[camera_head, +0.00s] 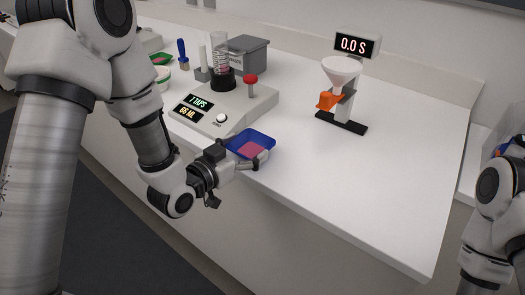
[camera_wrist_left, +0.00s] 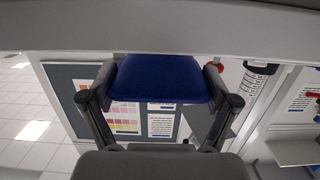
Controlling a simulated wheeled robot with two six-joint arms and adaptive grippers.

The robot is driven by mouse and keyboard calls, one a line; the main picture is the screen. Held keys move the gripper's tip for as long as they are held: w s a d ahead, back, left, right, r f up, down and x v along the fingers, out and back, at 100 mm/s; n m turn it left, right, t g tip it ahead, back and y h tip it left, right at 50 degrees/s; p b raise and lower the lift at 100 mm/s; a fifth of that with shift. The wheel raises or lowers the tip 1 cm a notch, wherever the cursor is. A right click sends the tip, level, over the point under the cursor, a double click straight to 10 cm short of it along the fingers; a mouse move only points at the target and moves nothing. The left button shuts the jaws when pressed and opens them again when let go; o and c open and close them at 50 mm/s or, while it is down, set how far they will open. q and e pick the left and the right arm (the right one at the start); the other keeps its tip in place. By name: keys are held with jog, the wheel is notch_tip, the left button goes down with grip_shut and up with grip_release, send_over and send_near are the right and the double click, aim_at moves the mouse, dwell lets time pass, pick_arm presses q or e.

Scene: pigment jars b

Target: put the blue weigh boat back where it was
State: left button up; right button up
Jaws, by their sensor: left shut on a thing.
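The blue weigh boat (camera_head: 264,136) has pink material in it and is near the front edge of the counter, in front of the tap device. My left gripper (camera_head: 253,163) is shut on the boat's near side. In the left wrist view the blue boat (camera_wrist_left: 157,79) sits between the two fingers of my left gripper (camera_wrist_left: 160,85). I cannot tell whether the boat touches the counter. My right arm shows at the right edge, but its gripper is not in view.
The tap device (camera_head: 230,112) reads 7 TAPS and 66 ML and carries a glass cylinder (camera_head: 221,52). A grey bin (camera_head: 248,55) stands behind it. A funnel stand (camera_head: 343,110) with a white funnel (camera_head: 341,70) reads 0.0 S. The counter's right front (camera_head: 390,190) is clear.

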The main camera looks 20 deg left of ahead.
aim_at(259, 141)
pick_arm(q)
jog(key=x, duration=0.3)
jog(key=r+x, duration=0.1)
jog(key=x, duration=0.2)
jog(key=shift+w+d+r+p, duration=0.1)
jog(key=shift+w+p, duration=0.05)
jog(key=shift+p, duration=0.25)
jog(key=shift+w+f, duration=0.2)
jog(key=shift+f, duration=0.35)
jog(key=shift+d+f, duration=0.1)
jog(key=shift+f, duration=0.25)
jog(key=shift+f, duration=0.1)
jog(key=o, duration=0.9)
